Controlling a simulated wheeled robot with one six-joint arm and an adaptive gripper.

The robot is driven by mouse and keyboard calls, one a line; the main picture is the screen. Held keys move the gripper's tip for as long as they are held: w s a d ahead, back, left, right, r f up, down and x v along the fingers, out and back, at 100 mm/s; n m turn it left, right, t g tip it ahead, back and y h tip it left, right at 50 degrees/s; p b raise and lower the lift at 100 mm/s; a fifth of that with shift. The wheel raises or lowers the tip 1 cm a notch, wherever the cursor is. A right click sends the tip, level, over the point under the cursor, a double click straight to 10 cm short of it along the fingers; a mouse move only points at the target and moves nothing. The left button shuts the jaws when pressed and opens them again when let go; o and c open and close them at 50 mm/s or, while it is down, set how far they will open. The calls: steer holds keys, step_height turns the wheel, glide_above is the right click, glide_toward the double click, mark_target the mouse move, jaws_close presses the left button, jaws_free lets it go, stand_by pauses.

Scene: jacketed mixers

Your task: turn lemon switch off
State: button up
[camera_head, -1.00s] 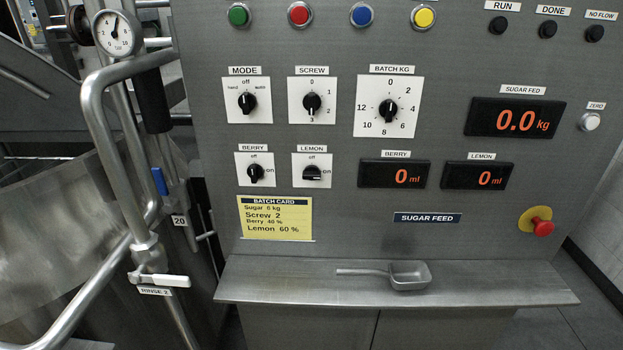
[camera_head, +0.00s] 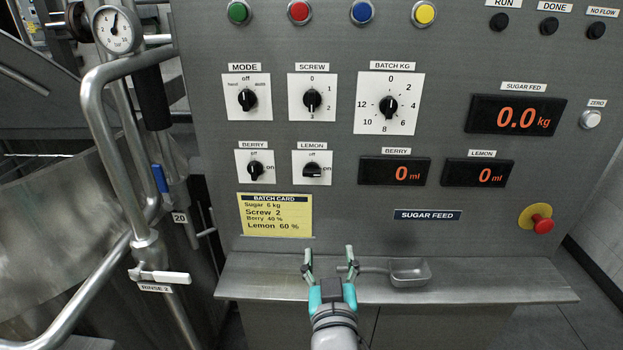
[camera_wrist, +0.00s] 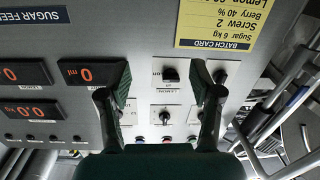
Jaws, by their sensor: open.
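The lemon switch (camera_head: 312,170) is a small black knob on a white plate, under the LEMON label on the grey panel. Its handle appears to lie sideways, toward the "on" mark at its right; "off" is printed above it. In the wrist view, upside down, the lemon switch (camera_wrist: 170,75) shows between the fingers. My gripper (camera_head: 329,258) is open and empty, below the batch card and in front of the shelf in the head picture. Its two fingers (camera_wrist: 160,78) stand apart in the wrist view. I see no contact with the knob.
The berry switch (camera_head: 255,172) sits close at the left, with the screw knob (camera_head: 312,100) above. The lemon display (camera_head: 478,173) reads 0 ml. A metal scoop (camera_head: 410,272) lies on the shelf (camera_head: 500,285). Pipes (camera_head: 100,110) stand at the left.

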steer(key=m+h, duration=0.1)
steer(key=m, duration=0.1)
glide_toward(312, 173)
steer(key=w, duration=0.9)
steer(key=shift+w+f, duration=0.2)
steer(key=shift+w, duration=0.15)
steer(key=c, duration=1.1)
